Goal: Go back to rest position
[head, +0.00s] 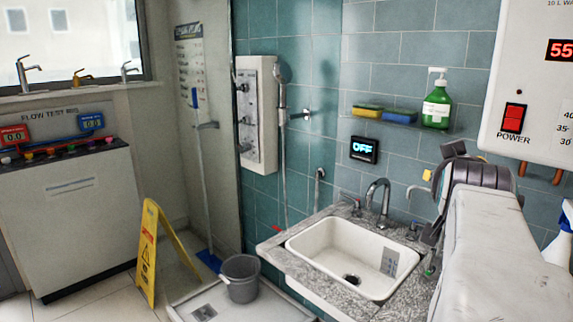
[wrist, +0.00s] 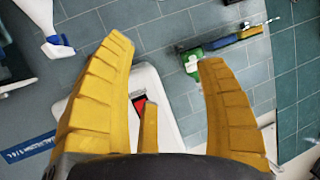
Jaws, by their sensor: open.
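My gripper (wrist: 165,75) is open in the wrist view, with its yellow ridged fingers spread and nothing between them. In the head view my arm rises from the lower right, and only a bit of yellow shows beside the dark wrist; most of the gripper is hidden there. Beyond the fingers, the wrist view shows the white water heater (wrist: 150,80) with its red switch (wrist: 139,103), partly covered by the fingers. The heater (head: 530,90) also shows at the upper right of the head view.
A sink (head: 335,262) lies left of my arm. A green soap bottle (head: 437,104) and sponges (head: 385,114) sit on the wall shelf. A spray bottle (head: 562,240) stands at the right edge. A yellow floor sign (head: 150,255) and grey bucket (head: 240,280) stand left.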

